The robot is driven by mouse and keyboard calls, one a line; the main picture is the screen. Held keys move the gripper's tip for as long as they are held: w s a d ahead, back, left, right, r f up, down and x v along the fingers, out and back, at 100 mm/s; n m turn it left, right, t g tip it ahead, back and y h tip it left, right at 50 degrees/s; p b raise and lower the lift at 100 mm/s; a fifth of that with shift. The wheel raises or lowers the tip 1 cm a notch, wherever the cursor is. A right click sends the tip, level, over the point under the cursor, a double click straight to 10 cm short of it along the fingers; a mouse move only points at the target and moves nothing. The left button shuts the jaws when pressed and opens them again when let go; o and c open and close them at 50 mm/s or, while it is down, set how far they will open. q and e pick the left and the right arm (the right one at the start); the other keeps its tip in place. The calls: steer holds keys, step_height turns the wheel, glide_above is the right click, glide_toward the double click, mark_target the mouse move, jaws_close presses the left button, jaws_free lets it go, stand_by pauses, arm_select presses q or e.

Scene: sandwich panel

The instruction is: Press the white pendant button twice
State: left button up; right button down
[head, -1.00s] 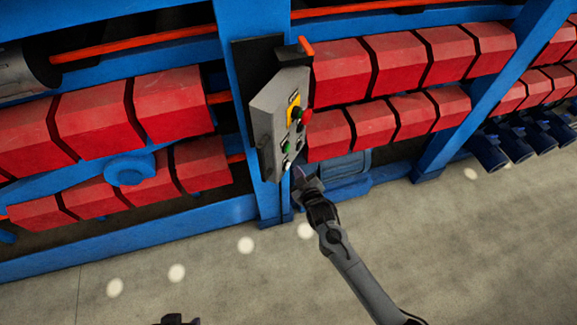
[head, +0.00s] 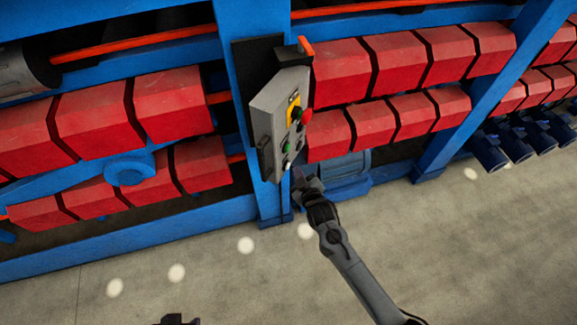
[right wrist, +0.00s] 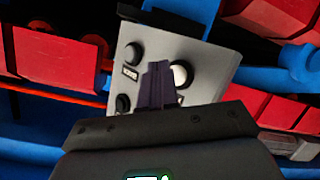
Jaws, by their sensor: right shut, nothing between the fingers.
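The grey pendant box (head: 275,120) hangs on a blue post and carries several buttons on its slanted face. The white button (right wrist: 181,74) is at its lower end, just right of my fingertips in the right wrist view; in the head view it is tiny. My right gripper (head: 298,173) is shut and empty, just below and right of the pendant's lower end. Its dark fingers also show in the right wrist view (right wrist: 155,85), pointing at the panel and hiding part of it. I cannot tell if they touch it. Only a dark tip of my left gripper (head: 178,320) shows at the bottom edge.
Black buttons (right wrist: 133,53) sit left of the fingers in the right wrist view. Red blocks (head: 185,105) on blue frames flank the post. The grey floor (head: 420,250) in front is open.

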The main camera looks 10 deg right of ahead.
steer(key=shift+w+a, duration=0.15)
stand_by(0.5)
steer(key=shift+w+a, duration=0.15)
steer(key=shift+a, duration=0.05)
steer(key=shift+w+a, duration=0.15)
stand_by(0.7)
steer(key=shift+w+a, duration=0.1)
steer(key=shift+a, duration=0.05)
stand_by(0.6)
steer(key=shift+s+d+p, duration=0.4)
steer(key=shift+s+d, duration=0.15)
steer(key=shift+d, duration=0.05)
